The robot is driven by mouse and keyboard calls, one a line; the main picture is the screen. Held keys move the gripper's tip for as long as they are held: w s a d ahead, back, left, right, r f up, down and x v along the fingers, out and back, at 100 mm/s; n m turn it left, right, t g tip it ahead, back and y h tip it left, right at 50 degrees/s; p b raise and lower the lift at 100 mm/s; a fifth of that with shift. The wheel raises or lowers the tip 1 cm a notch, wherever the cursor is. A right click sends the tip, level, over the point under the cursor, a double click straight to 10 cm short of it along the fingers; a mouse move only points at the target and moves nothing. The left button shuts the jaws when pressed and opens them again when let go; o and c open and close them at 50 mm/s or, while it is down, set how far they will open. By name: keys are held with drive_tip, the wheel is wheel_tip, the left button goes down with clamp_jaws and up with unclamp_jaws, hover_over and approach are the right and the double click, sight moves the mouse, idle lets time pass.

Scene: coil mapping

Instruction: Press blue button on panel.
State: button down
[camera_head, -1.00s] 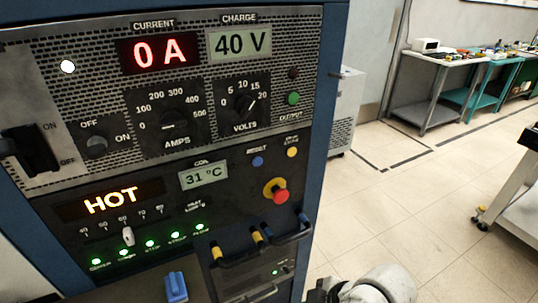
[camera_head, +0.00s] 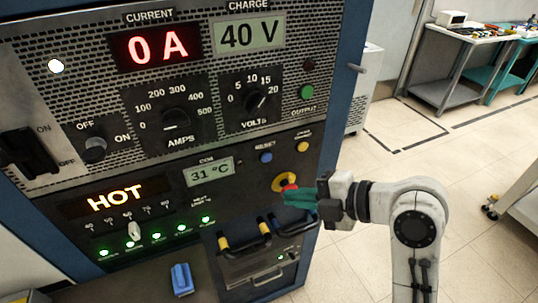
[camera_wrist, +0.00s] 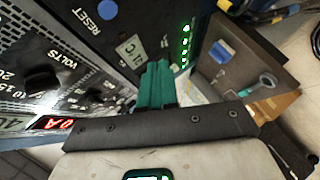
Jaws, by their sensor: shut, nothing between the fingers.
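The blue button (camera_head: 266,157) sits on the black lower panel (camera_head: 232,150) under the label RESET. It also shows as a blue disc (camera_wrist: 107,9) at the top edge of the wrist view, beside the word RESET. My gripper (camera_head: 290,196) has green fingers that are shut and empty. In the head view it is below and right of the blue button, in front of the red and yellow stop button, which it partly hides. In the wrist view my gripper (camera_wrist: 155,70) points toward the panel, to the right of and below the blue button. I cannot tell its exact distance from the panel.
A yellow button (camera_head: 303,146) is right of the blue one. The red stop button (camera_head: 289,188) is below. Cables with yellow ends (camera_head: 265,228) stick out lower down. A blue object (camera_head: 181,279) lies on a dark surface. Floor at right is open.

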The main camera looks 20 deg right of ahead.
approach(256, 164)
drive_tip(key=shift+w+a+f+b, duration=0.25)
drive_tip(key=shift+w+a+f, duration=0.2)
drive_tip(key=shift+a, duration=0.2)
drive_tip(key=shift+w+a+f+b, duration=0.2)
drive_tip(key=shift+w+a+f, duration=0.25)
drive_tip(key=shift+a, duration=0.2)
idle(1.5)
drive_tip(key=shift+w, duration=0.4)
drive_tip(key=shift+w+b, duration=0.4)
drive_tip(key=shift+b, duration=0.05)
idle(0.5)
drive_tip(key=shift+s, duration=0.8)
